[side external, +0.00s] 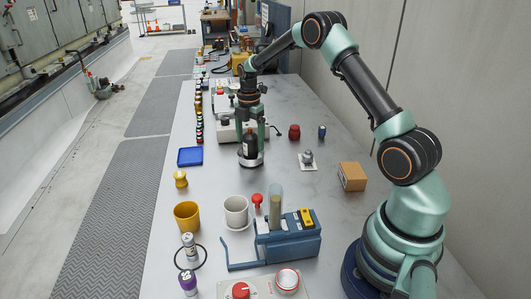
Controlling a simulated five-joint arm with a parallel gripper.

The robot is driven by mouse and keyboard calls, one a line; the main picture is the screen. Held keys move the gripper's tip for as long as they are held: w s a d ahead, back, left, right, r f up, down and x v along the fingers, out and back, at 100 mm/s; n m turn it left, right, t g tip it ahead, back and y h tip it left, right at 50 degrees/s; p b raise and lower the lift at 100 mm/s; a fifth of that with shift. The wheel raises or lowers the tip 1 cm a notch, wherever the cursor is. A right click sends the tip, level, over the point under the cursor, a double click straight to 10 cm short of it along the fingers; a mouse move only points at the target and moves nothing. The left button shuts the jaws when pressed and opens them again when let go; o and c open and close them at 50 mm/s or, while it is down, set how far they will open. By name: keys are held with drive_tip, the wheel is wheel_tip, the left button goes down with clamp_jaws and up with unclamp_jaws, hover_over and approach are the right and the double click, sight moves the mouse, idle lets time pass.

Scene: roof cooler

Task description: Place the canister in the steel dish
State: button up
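The canister (249,146) is a small dark bottle with a pale band, standing upright. The steel dish (250,163) is a low, round, shiny dish directly below the canister in the picture. The canister's lower end overlaps the dish; I cannot tell whether it rests inside or hangs just above it. My gripper (251,137) points straight down, with one finger on each side of the canister. It hides the canister's top. Whether the fingers touch the canister is too small to tell.
A white machine (228,129) stands close behind my gripper. A blue tray (190,157) lies left, a metal part on a white plate (308,159) right. Nearer are a yellow cup (187,216), a white cup (236,211) and a blue device (287,243).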

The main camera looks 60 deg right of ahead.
wheel_tip(320, 180, up, 12)
drive_tip(key=shift+f, duration=0.2)
drive_tip(key=shift+a+r, duration=0.15)
drive_tip(key=shift+r, duration=0.45)
drive_tip(key=s+a+r+m+t, duration=0.3)
drive_tip(key=s+a+r+m, duration=0.45)
drive_tip(key=a, duration=0.25)
drive_tip(key=s+a+f+m+t, duration=0.1)
drive_tip(key=s+a+m+t, duration=0.1)
drive_tip(key=s+a+m, duration=0.6)
drive_tip(key=s+m, duration=0.2)
drive_tip(key=s, duration=0.2)
drive_tip(key=shift+s+a+f+t, duration=0.15)
drive_tip(key=shift+s+a+t, duration=0.05)
drive_tip(key=shift+s+t, duration=0.1)
